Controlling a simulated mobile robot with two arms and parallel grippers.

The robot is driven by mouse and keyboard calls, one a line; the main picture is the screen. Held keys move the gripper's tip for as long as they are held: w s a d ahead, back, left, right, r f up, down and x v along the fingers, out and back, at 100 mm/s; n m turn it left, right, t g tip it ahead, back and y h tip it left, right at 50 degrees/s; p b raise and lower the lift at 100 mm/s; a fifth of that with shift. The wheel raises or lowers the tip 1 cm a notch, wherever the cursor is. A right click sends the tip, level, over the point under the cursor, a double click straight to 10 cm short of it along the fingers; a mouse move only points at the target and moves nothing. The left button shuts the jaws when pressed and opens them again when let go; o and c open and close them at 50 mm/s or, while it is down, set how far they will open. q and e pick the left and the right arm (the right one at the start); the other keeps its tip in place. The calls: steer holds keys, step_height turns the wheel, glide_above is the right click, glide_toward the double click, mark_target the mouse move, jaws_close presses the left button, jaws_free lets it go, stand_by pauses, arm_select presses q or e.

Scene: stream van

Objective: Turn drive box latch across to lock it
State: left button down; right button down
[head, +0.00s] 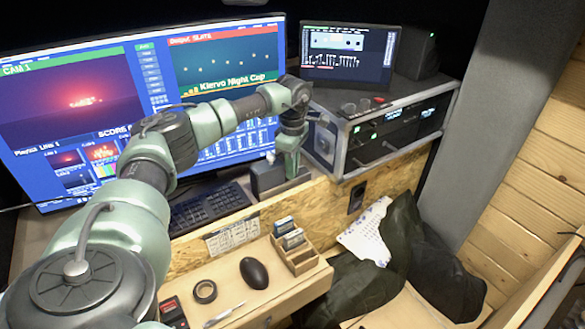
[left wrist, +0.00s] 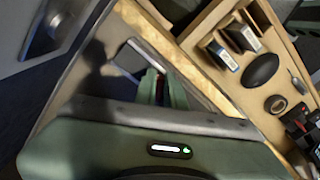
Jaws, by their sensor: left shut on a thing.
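A small dark box (head: 263,180), which I take for the drive box, stands on the desk between the keyboard and the rack case. My left gripper (head: 290,168) reaches down onto its right side. In the left wrist view the gripper (left wrist: 160,80) has its green fingers close together beside the dark box (left wrist: 127,60). The fingers are shut on a small part there, apparently the latch. The latch is mostly hidden by the fingers, so I cannot tell its angle. My right gripper is not in view.
A keyboard (head: 208,208) lies left of the box, and a rack case (head: 385,130) stands close at right. Below, a wooden drawer holds a mouse (head: 254,272), tape roll (head: 204,291) and a small divided holder (head: 297,257). Monitors stand behind.

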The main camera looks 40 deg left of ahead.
arm_select(q)
steer(key=shift+r+m, duration=0.1)
steer(key=shift+m, duration=0.3)
steer(key=c, duration=1.5)
jaws_free()
steer(key=shift+w, duration=0.1)
